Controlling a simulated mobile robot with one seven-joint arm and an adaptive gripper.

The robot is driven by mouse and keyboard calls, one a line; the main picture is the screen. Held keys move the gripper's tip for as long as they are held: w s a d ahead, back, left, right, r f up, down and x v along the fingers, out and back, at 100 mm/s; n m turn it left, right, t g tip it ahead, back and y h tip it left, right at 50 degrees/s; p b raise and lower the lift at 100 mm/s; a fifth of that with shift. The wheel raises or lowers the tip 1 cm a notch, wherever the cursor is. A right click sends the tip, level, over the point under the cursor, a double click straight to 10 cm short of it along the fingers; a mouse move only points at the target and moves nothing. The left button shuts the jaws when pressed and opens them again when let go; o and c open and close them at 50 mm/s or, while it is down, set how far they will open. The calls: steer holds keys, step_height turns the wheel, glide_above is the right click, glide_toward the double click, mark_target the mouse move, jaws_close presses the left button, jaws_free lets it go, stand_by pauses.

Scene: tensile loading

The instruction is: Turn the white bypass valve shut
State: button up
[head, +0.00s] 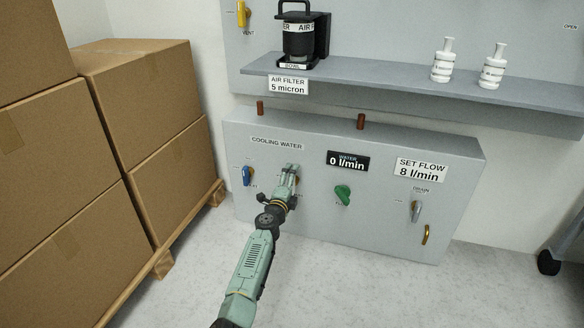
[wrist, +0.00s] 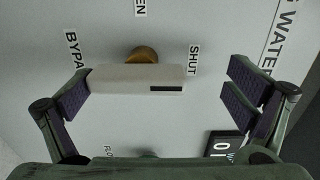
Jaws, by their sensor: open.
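The white bypass valve handle (wrist: 125,78) lies crosswise in the wrist view, in front of a brass stem (wrist: 142,54) on the grey panel. A dark slot marks its right end, near the SHUT label (wrist: 194,60); a partly cut-off label ending in EN (wrist: 140,8) is above. My gripper (wrist: 160,86) is open, with fingers on both sides of the handle. The left finger is close to the handle's left end; whether they touch cannot be told. A gap separates the right fingers from it. In the head view my gripper (head: 291,173) hides most of the valve.
On the cooling water panel (head: 300,225), a blue-handled valve (head: 247,176) is left of my gripper. A green knob (head: 343,194) and a grey drain handle (head: 416,211) are to the right. The water display (head: 348,161) reads 0 l/min. Stacked boxes (head: 160,130) stand at left.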

steer(key=r, duration=0.7)
steer(key=shift+w+a+r, duration=0.25)
steer(key=shift+a, duration=0.05)
steer(key=shift+g, duration=0.3)
steer(key=f, duration=0.4)
steer(key=s+f, duration=0.1)
steer(key=f, duration=0.1)
steer(key=shift+d, duration=0.25)
steer(key=shift+r, duration=0.7)
steer(key=shift+s+a+f+p, duration=0.15)
steer(key=shift+s+p, duration=0.1)
steer(key=shift+p, duration=0.25)
steer(key=f+p+v, duration=0.1)
steer(key=p+v, duration=0.8)
steer(key=v, duration=0.3)
steer(key=shift+f, duration=0.3)
steer(key=shift+s+d+p, duration=0.15)
steer(key=shift+d+p, duration=0.1)
steer(key=shift+p, duration=0.15)
